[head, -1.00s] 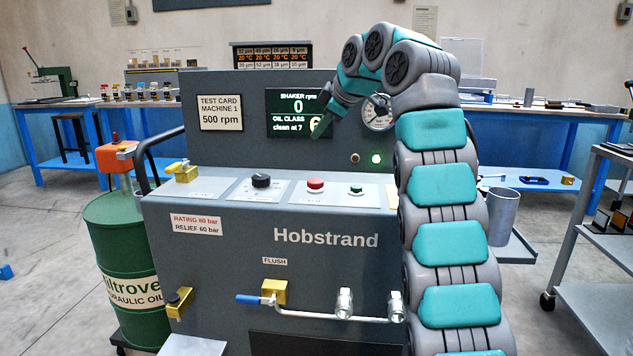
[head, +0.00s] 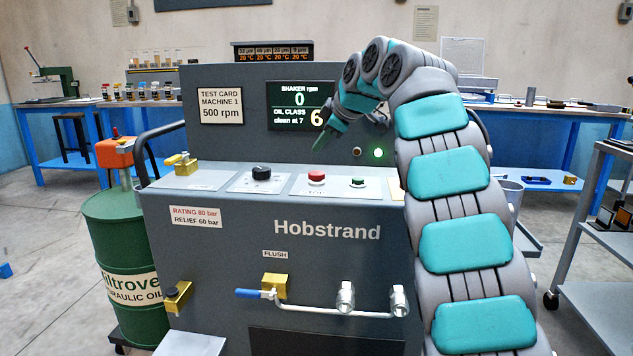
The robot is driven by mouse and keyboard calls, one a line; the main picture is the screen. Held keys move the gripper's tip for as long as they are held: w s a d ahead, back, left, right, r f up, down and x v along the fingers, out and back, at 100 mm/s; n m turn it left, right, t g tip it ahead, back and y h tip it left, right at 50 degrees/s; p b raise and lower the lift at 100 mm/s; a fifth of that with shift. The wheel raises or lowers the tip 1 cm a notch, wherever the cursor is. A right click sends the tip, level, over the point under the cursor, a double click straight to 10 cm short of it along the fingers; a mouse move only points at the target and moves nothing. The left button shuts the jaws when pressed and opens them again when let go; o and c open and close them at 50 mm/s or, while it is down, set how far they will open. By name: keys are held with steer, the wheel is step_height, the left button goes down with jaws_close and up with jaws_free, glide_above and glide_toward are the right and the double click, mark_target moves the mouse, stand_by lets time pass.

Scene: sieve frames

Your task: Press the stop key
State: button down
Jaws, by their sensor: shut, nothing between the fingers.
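The red button (head: 316,177), likely the stop key, sits on a light plate on the machine's sloped top panel; its label is too small to read. My arm reaches in from the right. The display (head: 290,115) reads shaker rpm 0, oil class 6, clean at 7.
A black knob (head: 261,173) and a brass valve (head: 183,165) lie left on the panel. A green lamp (head: 378,153) is lit on the upright face. A green oil drum (head: 125,260) stands left, and a grey cart (head: 600,295) stands right.

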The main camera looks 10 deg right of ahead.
mark_target(321, 174)
steer(key=shift+f+b, duration=1.4)
steer(key=shift+f, duration=0.3)
steer(key=shift+f+b, duration=0.3)
steer(key=shift+b, duration=0.1)
stand_by(0.6)
steer(key=shift+f, duration=0.15)
steer(key=shift+f+b, duration=0.45)
steer(key=shift+b, duration=0.35)
stand_by(0.6)
steer(key=shift+r, duration=0.1)
stand_by(0.3)
steer(key=shift+r+p, duration=0.65)
steer(key=shift+r, duration=0.15)
step_height(321, 174, up, 5)
steer(key=p, duration=0.4)
steer(key=shift+r, duration=0.1)
